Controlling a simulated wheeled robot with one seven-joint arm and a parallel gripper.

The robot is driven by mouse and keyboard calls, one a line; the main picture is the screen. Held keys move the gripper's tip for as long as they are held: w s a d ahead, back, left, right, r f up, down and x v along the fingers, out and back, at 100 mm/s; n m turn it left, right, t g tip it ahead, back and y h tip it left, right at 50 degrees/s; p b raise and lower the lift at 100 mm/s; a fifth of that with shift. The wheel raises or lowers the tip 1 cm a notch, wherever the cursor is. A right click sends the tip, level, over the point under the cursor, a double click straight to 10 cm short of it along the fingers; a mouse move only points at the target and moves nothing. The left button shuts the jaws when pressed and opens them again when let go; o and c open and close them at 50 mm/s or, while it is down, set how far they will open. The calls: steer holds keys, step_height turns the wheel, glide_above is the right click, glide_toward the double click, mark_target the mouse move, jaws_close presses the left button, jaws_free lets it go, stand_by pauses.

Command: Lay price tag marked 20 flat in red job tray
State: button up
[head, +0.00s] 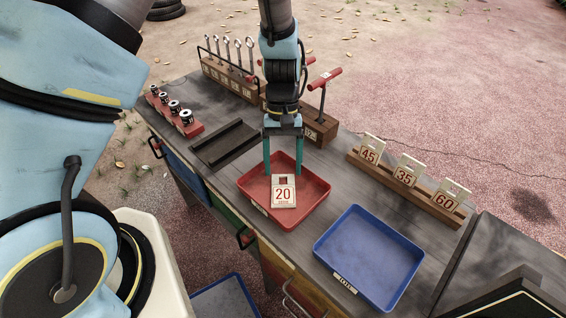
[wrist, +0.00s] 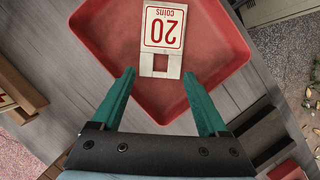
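The price tag marked 20 (head: 283,194) is a cream card with red print and a square hole. It lies in the red job tray (head: 322,196) and looks flat on the tray floor. The tag also shows in the wrist view (wrist: 163,38), inside the red tray (wrist: 225,70). My gripper (head: 283,172) points down over the tray, its two teal fingers spread. In the wrist view my gripper (wrist: 160,85) has nothing between its fingers, and the tag lies just beyond the fingertips.
A blue tray (head: 370,255) stands to the right of the red one. A wooden rack (head: 405,190) holds tags 45, 35 and 60 at the back right. A red-handled tool (head: 323,80) stands in a wooden block behind the gripper. Sockets (head: 175,108) and a dark holder (head: 222,143) are at left.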

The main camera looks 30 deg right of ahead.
steer(key=o, duration=0.3)
steer(key=b+v, duration=0.1)
steer(key=v, duration=1)
steer(key=shift+f, duration=0.1)
stand_by(0.5)
steer(key=w+a+r+n+t+h+p, duration=0.15)
steer(key=w+a, duration=0.25)
steer(key=a, duration=0.4)
steer(key=w+a+r+n+t, duration=0.1)
steer(key=w+a+r, duration=0.2)
steer(key=a, duration=0.5)
steer(key=w+a+r+n+t+h, duration=0.1)
steer(key=w+a+r, duration=0.25)
steer(key=a, duration=0.35)
steer(key=shift+n+t, duration=0.65)
steer(key=shift+t, duration=0.1)
steer(key=a, duration=0.3)
steer(key=s+a+r, duration=0.1)
steer(key=a, duration=0.6)
steer(key=shift+s+a+r+p, duration=0.15)
steer(key=shift+s+a+p, duration=0.1)
steer(key=shift+a+p, duration=0.1)
